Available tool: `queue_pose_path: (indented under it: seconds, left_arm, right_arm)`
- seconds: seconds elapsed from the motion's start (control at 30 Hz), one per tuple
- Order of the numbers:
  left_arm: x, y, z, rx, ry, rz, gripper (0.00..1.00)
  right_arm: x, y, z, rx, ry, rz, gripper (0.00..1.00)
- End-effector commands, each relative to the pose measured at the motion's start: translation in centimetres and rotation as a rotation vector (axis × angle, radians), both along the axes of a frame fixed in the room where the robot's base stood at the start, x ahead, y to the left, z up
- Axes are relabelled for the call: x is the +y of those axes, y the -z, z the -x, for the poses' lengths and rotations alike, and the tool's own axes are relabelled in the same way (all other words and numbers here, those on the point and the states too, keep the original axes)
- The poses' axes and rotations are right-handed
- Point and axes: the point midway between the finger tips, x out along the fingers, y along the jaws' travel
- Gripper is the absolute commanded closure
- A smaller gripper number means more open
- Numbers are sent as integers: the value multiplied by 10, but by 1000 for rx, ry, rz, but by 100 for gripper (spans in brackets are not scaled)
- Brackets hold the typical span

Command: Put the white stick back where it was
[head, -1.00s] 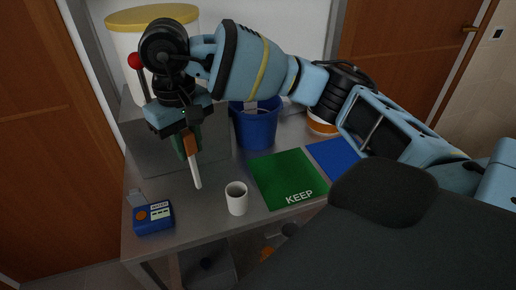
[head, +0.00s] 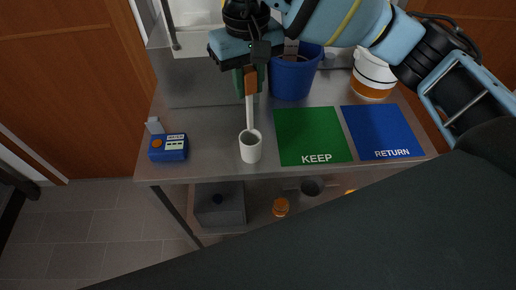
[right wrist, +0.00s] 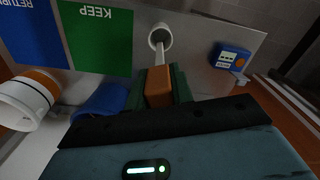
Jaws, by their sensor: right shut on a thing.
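The white stick (head: 249,110) has an orange grip block at its upper end. My right gripper (head: 250,82) is shut on that orange block, and the stick hangs down nearly upright. A white cup (head: 250,148) stands on the bench, with the stick's lower end at its mouth. In the right wrist view the white stick (right wrist: 158,52) runs from the orange block (right wrist: 158,86) between my green fingers to the opening of the white cup (right wrist: 160,38). I cannot tell whether the tip is inside the cup or just above it. My left gripper is not in view.
A green KEEP mat (head: 312,137) and a blue RETURN mat (head: 382,132) lie right of the cup. A blue bucket (head: 291,80) and a white tub with an orange band (head: 372,75) stand behind. A blue meter (head: 168,148) sits left. The bench's front edge is close to the cup.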

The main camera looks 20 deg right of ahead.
Motion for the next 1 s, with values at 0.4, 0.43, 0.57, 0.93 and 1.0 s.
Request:
queue_pose_path:
  seconds: [0.4, 0.43, 0.57, 0.93, 1.0]
  left_arm:
    - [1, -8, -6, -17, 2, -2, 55]
    - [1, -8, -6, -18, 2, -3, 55]
    - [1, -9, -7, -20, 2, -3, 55]
    - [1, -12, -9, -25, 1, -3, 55]
    - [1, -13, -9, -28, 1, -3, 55]
  right_arm:
    - [-1, 50, 1, 2, 0, 1, 100]
    - [-1, 53, 1, 1, 1, 1, 100]
    - [-1, 62, 0, 0, 1, 1, 100]
    - [-1, 85, 1, 2, 0, 2, 100]
    - [-1, 94, 1, 0, 0, 1, 100]
